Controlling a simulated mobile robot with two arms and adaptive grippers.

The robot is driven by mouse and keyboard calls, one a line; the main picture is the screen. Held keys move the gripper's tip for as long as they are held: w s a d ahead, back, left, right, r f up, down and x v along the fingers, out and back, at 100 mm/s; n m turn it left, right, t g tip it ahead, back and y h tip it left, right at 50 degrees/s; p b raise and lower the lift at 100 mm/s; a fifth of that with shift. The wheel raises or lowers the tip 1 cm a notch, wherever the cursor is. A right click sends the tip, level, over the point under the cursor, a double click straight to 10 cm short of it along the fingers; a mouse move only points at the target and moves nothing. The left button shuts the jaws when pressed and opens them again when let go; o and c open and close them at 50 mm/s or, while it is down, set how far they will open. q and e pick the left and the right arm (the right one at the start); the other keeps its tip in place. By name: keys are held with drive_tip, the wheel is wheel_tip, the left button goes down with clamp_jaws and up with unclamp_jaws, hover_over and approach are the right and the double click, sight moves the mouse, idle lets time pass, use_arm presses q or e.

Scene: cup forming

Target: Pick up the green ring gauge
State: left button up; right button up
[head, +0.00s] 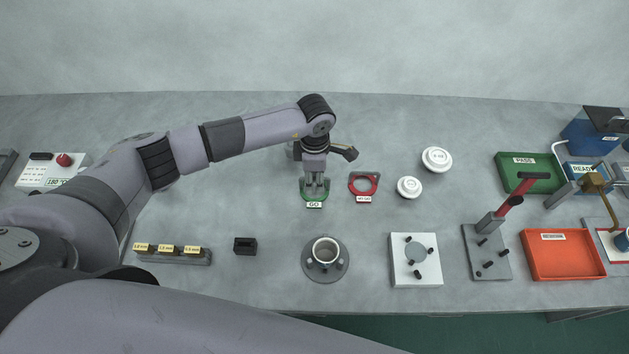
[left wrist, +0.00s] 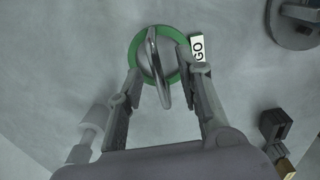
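The green ring gauge (head: 303,198) lies on the grey bench with a white GO label at its front edge. In the left wrist view the green ring (left wrist: 134,42) shows a grey curved handle (left wrist: 157,75) across its middle. My left gripper (head: 315,183) points down over the ring and hides part of it in the head view. In the left wrist view the left gripper (left wrist: 160,72) is open, with one finger on each side of the handle. I cannot tell whether either finger touches the gauge. My right gripper is not in view.
A red ring gauge (head: 352,187) lies close to the right of the green one. Two white discs (head: 437,158) (head: 409,187) lie further right. A round fixture with a cup (head: 325,251) stands in front, and a small black block (head: 245,246) is front left.

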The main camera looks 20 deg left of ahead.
use_arm(q)
drive_tip(key=shift+f, duration=0.2)
clamp_jaws()
idle(0.3)
